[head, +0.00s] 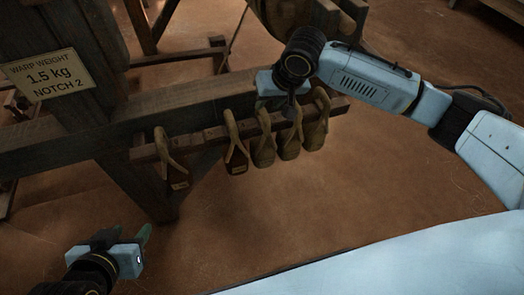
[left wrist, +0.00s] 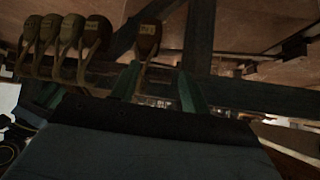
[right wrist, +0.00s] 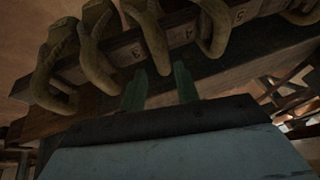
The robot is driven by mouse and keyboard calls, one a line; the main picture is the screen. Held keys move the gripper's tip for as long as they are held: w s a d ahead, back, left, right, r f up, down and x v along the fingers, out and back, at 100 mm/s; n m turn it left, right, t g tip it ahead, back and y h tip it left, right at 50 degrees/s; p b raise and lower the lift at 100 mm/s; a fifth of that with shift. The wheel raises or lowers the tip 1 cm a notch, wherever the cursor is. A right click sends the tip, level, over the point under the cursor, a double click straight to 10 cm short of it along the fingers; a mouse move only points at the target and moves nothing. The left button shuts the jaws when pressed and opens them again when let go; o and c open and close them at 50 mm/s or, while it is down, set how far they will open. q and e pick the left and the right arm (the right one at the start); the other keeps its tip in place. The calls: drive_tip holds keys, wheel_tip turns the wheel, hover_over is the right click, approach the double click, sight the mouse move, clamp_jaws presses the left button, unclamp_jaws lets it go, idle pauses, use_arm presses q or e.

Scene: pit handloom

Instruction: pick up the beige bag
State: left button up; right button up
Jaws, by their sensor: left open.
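Several small weight bags with loop handles hang from a notched rail (head: 205,137). The three at the right, a tan bag (head: 264,151), a second (head: 290,146) and a third (head: 314,134), look beige-brown in dim light; I cannot tell which is the beige one. My right gripper (head: 290,108) is just above these bags. In the right wrist view its fingers (right wrist: 159,88) are apart, with nothing visible between them, near the loops. My left gripper (head: 144,236) is open and empty, low at the left, away from the bags.
A sign (head: 48,77) reading "WARP WEIGHT 1.5 kg NOTCH 2" is on the wooden post. The floor (head: 300,205) before the rail is clear.

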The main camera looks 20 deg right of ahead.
sight(264, 108)
drive_tip(key=shift+b+x, duration=0.9)
drive_tip(key=shift+x, duration=0.3)
drive_tip(key=b+x, duration=0.1)
drive_tip(key=x, duration=0.1)
drive_tip(key=shift+w+a+f+b, duration=0.2)
drive_tip(key=shift+a+f+b, duration=0.1)
drive_tip(key=shift+b, duration=0.1)
use_arm(q)
drive_tip(key=w+d+r+t+h, duration=0.1)
drive_tip(key=w+d+r+t, duration=0.1)
drive_tip(key=r+t, duration=0.3)
drive_tip(key=w+d+r+t+h, duration=0.2)
drive_tip(key=r+t, duration=0.3)
drive_tip(key=r, duration=0.3)
drive_tip(key=shift+w+d+r+m+h, duration=0.15)
drive_tip(key=shift+w+r+m+h, duration=0.15)
drive_tip(key=shift+w, duration=0.35)
use_arm(e)
clamp_jaws()
drive_tip(key=shift+w+r, duration=0.15)
drive_tip(key=shift+w, duration=0.05)
